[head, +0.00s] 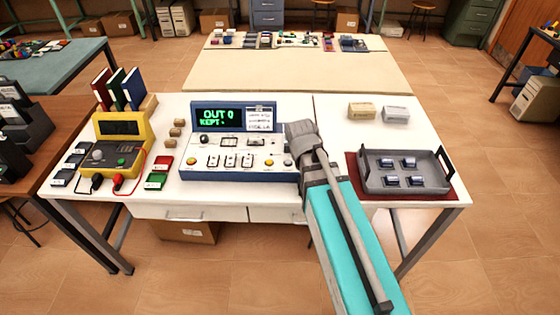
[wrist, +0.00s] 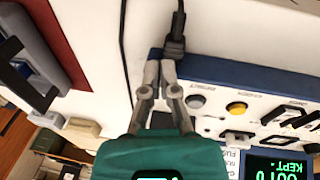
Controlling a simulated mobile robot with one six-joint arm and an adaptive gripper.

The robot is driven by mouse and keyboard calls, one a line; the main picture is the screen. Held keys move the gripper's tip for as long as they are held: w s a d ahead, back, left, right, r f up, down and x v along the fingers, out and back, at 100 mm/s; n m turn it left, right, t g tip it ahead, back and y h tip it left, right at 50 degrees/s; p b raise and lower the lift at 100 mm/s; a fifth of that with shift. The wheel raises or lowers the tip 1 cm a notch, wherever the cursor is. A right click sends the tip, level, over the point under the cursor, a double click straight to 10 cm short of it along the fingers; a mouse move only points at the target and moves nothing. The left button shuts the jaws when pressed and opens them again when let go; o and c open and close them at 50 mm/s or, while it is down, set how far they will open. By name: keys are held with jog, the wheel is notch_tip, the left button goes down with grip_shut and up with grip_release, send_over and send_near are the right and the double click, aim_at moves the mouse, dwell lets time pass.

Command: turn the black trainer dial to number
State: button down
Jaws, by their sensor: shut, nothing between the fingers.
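The trainer is a white and blue console (head: 232,173) on the white table, its green screen (head: 219,117) reading "OUT 0" and "KEPT -". A round black knob (head: 204,140), which looks like the dial, sits at the left of its panel below the screen in the head view. I cannot read a number on it. My gripper (wrist: 160,68) is shut and empty in the wrist view, over the console's end by a black cable plug (wrist: 175,46). I cannot tell whether it touches the plug. In the head view my arm hides the fingers at the console's right end.
A yellow meter (head: 122,153) with leads stands left of the console, near red and green blocks. A grey tray (head: 407,183) with several small parts lies on a red mat at right. Two small boxes (head: 362,111) stand behind it. White table shows between console and tray.

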jog(key=s+d+g+y, duration=0.1)
jog(key=s+d, duration=0.4)
jog(key=shift+s+d+m+y, duration=0.2)
jog(key=shift+s+m+y, duration=0.1)
jog(key=shift+f, duration=0.1)
